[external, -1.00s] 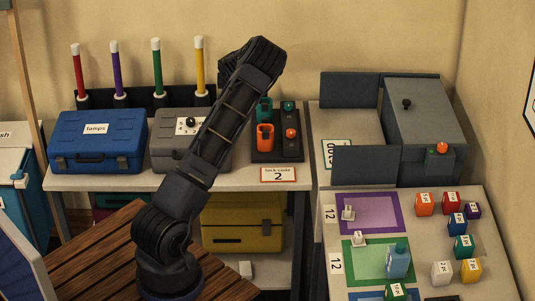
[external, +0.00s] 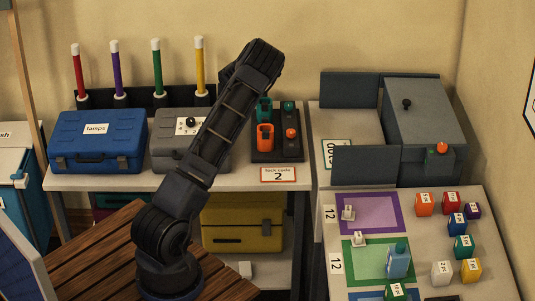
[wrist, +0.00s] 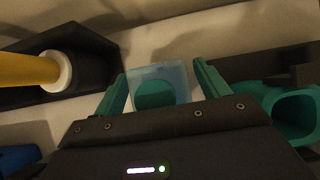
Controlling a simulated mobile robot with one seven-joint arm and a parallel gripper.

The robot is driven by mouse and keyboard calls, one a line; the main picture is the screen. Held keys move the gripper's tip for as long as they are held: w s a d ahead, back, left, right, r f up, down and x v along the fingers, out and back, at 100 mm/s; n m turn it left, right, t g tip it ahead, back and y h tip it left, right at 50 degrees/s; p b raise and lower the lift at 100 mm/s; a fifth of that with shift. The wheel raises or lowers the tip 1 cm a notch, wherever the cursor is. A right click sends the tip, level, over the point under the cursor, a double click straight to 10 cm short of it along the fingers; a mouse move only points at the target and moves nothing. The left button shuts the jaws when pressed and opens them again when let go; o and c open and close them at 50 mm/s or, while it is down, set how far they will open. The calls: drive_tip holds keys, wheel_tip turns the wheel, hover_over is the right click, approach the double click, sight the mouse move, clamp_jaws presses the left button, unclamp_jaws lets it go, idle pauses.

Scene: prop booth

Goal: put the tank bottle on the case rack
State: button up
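My gripper (wrist: 160,82) is over the back of the case rack (external: 240,180), between the yellow stick and the teal-and-orange holder. Its teal fingers are on both sides of a pale blue, see-through bottle (wrist: 178,76) with a teal round part, seemingly the tank bottle. The fingertips appear to touch its sides. Whether its base touches the rack is unclear. In the external view the gripper and this bottle are hidden behind my arm. A similar blue bottle (external: 398,263) with a teal cap stands on the green square of the right-hand table.
The rack top holds a blue case (external: 97,143), a grey case (external: 165,155) and, at the back, upright sticks including a yellow one (external: 199,67). The holder (external: 278,148) stands right of my arm. A strip of rack in front of it is bare apart from a card.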

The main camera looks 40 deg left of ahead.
drive_tip(key=shift+s+d+r, duration=0.1)
drive_tip(key=shift+d+r, duration=0.05)
drive_tip(key=shift+r, duration=0.3)
drive_tip(key=v, duration=1.1)
drive_tip(key=shift+s, duration=0.15)
drive_tip(key=shift+d+r, duration=0.1)
drive_tip(key=shift+d, duration=0.05)
drive_tip(key=s+d+r+m+h, duration=0.2)
drive_tip(key=s+d+r+m, duration=0.5)
drive_tip(key=d, duration=0.4)
drive_tip(key=s+d+r+m+h, duration=0.3)
drive_tip(key=s+d+r+m, duration=0.2)
drive_tip(key=d+r+m, duration=0.35)
drive_tip(key=s+d+r+m+h, duration=0.2)
drive_tip(key=s+d+r+m, duration=0.5)
drive_tip(key=d, duration=0.6)
drive_tip(key=s+d+m, duration=0.4)
drive_tip(key=s+m, duration=0.3)
drive_tip(key=s, duration=0.2)
drive_tip(key=s+d+r+m+y, duration=0.1)
drive_tip(key=s+d+m, duration=0.3)
drive_tip(key=s+m, duration=0.4)
drive_tip(key=s+d+m+y, duration=0.1)
drive_tip(key=s+d+m, duration=0.3)
drive_tip(key=s+m, duration=0.3)
drive_tip(key=s, duration=0.3)
drive_tip(key=shift+d+r, duration=0.25)
drive_tip(key=shift+d, duration=0.15)
